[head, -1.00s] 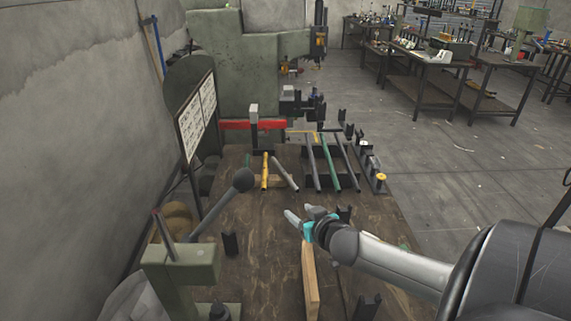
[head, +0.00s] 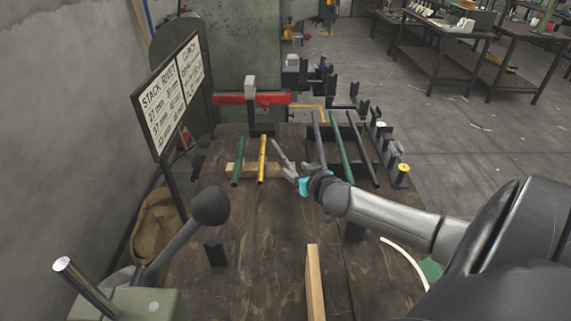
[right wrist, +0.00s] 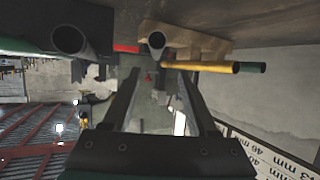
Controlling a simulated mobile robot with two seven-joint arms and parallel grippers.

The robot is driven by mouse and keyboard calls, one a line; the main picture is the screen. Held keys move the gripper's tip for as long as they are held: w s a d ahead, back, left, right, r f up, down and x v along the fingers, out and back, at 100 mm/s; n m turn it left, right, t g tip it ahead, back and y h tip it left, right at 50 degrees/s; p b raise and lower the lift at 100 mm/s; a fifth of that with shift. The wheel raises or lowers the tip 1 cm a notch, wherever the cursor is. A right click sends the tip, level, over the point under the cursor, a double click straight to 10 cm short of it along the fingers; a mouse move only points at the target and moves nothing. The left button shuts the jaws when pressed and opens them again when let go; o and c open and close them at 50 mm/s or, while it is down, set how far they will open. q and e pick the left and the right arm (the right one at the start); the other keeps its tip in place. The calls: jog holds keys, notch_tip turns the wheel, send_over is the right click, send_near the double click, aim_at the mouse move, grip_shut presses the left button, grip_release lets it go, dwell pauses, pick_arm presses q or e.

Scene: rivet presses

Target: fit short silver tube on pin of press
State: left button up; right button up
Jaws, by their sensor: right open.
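The short silver tube (head: 281,151) leans at the back of the workbench, right of the yellow tube. Its open round end (right wrist: 156,42) faces the camera in the right wrist view. My right gripper (head: 290,173) is open at the tube's near end. In the right wrist view my gripper (right wrist: 155,88) shows its two fingers apart, with the tube end just above the gap; I cannot tell whether they touch. A green press (head: 130,304) with a black-knobbed lever stands front left, with a silver pin-like rod (head: 85,284) sticking up at a slant. My left gripper is not in view.
A yellow tube (head: 262,160) and a green tube (head: 238,160) rest on a wooden block to the left. Longer tubes lie in a dark rack (head: 358,160) to the right. A wooden bar (head: 314,283) lies nearer. Bare bench (head: 255,235) is clear between.

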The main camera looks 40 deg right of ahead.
aim_at(285, 159)
jog(key=b+x, duration=0.1)
jog(key=x, duration=0.3)
jog(key=shift+w, duration=0.1)
jog(key=shift+b+x, duration=0.35)
jog(key=shift+x, duration=0.65)
jog(key=shift+w+d+f+b, duration=0.2)
jog(key=shift+w+d+b, duration=0.2)
jog(key=shift+w, duration=0.3)
jog(key=shift+w+d+f+b, duration=0.25)
jog(key=shift+w+d, duration=0.2)
jog(key=shift+w, duration=0.2)
jog(key=shift+w+d+f, duration=0.1)
jog(key=shift+w, duration=0.2)
jog(key=shift+w+d+f+b, duration=0.1)
jog(key=shift+w+f+b, duration=0.1)
jog(key=shift+w+b, duration=0.2)
jog(key=shift+w, duration=0.15)
jog(key=c, duration=0.6)
jog(key=shift+c, duration=1.4)
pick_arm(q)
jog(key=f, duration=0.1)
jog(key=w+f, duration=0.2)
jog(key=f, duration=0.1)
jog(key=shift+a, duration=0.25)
pick_arm(e)
grip_shut()
